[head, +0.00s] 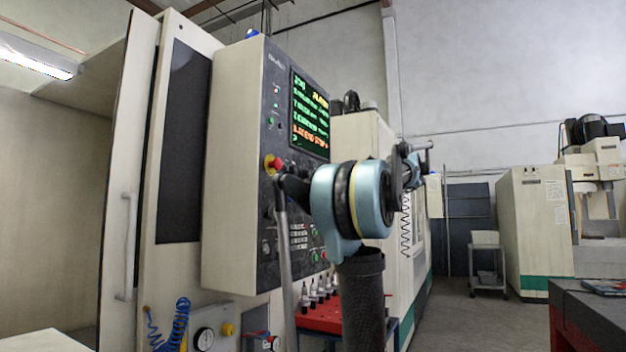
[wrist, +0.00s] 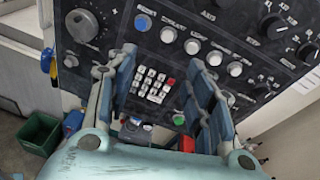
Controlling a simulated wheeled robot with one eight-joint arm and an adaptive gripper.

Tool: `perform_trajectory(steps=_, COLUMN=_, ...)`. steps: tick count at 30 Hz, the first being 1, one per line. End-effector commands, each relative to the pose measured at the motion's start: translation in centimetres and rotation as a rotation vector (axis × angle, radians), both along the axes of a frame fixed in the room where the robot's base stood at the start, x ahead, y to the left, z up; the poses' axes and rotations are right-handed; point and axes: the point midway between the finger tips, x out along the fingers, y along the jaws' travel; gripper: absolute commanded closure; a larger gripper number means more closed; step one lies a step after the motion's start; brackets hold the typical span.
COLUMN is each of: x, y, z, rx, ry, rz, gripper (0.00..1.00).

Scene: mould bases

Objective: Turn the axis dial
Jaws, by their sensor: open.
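The machine's dark control panel shows in the wrist view, with several black rotary dials along its top and right. One black dial (wrist: 272,25) is at the upper right and another dial (wrist: 307,52) is at the right edge. A larger round knob (wrist: 82,25) is at the upper left. In the head view my arm hides part of the panel.
A row of round buttons (wrist: 192,46) lies above the keypad. In the head view a red emergency button (head: 273,164) sticks out below the lit screen (head: 310,117). A red tool rack (head: 322,318) stands behind my arm. A green bin (wrist: 40,133) is on the floor.

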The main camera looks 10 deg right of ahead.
Motion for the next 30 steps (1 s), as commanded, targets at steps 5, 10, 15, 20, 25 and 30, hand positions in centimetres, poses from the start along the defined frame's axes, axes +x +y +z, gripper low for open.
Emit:
perform_trajectory(steps=5, x=1.4, y=-4.3, z=5.5, rx=0.171, ry=0.029, rz=-0.054, gripper=0.52)
perform_trajectory(steps=10, x=1.9, y=-6.1, z=7.9, rx=0.248, ry=0.04, rz=-0.069, gripper=0.52)
perform_trajectory(steps=15, x=2.4, y=-5.6, z=8.3, rx=0.262, ry=0.041, rz=-0.069, gripper=0.52)
perform_trajectory(steps=20, x=3.6, y=-3.8, z=8.2, rx=0.26, ry=0.042, rz=-0.068, gripper=0.52)
perform_trajectory(steps=25, x=5.2, y=-1.6, z=8.2, rx=0.26, ry=0.042, rz=-0.067, gripper=0.52)
perform_trajectory(steps=30, x=6.8, y=0.6, z=8.2, rx=0.259, ry=0.043, rz=-0.066, gripper=0.52)
